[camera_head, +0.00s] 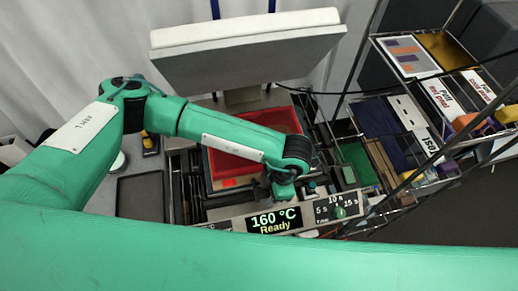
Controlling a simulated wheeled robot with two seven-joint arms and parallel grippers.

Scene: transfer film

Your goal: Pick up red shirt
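The red shirt (228,164) shows as a flat red area below the raised white-and-grey press plate. My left forearm crosses over it and hides its middle. My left gripper (272,190) points down at the near right edge of the red area, just behind the display panel. Its fingers are dark and small against dark parts, so I cannot tell whether they are open or touching the cloth. A green arm link of mine spans the bottom of the view. My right gripper is not in view.
The raised press plate (250,52) hangs over the back. The display (274,221) reads 160 °C Ready, with a timer knob (340,212) beside it. A dark tray (140,197) lies at left. A wire rack with bins (402,112) stands at right.

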